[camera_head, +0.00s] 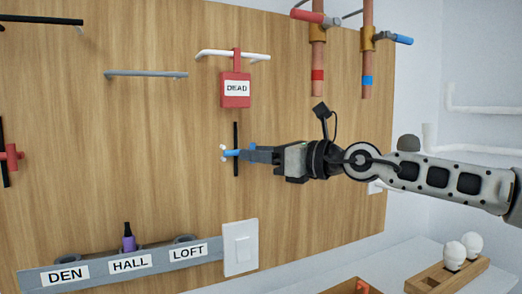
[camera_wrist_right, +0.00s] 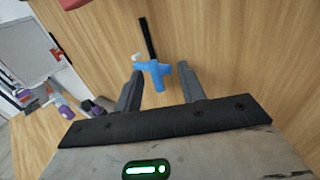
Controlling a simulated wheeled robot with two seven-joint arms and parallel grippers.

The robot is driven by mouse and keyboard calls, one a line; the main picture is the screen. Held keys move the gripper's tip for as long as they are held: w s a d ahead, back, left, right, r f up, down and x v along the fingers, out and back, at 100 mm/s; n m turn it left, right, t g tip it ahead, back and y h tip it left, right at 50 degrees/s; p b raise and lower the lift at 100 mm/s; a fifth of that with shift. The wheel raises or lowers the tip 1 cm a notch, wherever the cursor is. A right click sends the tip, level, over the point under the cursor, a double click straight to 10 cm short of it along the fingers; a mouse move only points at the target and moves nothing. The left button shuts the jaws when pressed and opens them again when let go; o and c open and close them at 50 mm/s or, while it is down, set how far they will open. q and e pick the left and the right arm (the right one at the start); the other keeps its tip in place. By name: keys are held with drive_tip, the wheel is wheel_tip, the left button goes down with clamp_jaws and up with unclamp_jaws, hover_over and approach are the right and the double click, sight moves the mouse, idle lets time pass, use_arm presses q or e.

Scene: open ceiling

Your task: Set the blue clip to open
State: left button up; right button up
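The blue clip (camera_head: 231,153) sits on a vertical black bar (camera_head: 236,170) on the wooden board, with a small white tip at its left end. In the right wrist view the clip (camera_wrist_right: 156,72) is T-shaped and lies between the fingertips. My right gripper (camera_head: 250,154) reaches in from the right at the clip's height. In the right wrist view its two fingers (camera_wrist_right: 160,78) stand apart, one on each side of the clip. I cannot tell whether either finger touches it. My left gripper is not in view.
A red DEAD tag (camera_head: 236,97) hangs from a white bar just above. A red clip (camera_head: 11,155) is on another black bar at far left. Copper pipes with valves (camera_head: 317,60) are at upper right. A labelled rail (camera_head: 90,279) and a white switch (camera_head: 241,250) are below.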

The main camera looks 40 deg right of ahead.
drive_tip(key=c, duration=0.8)
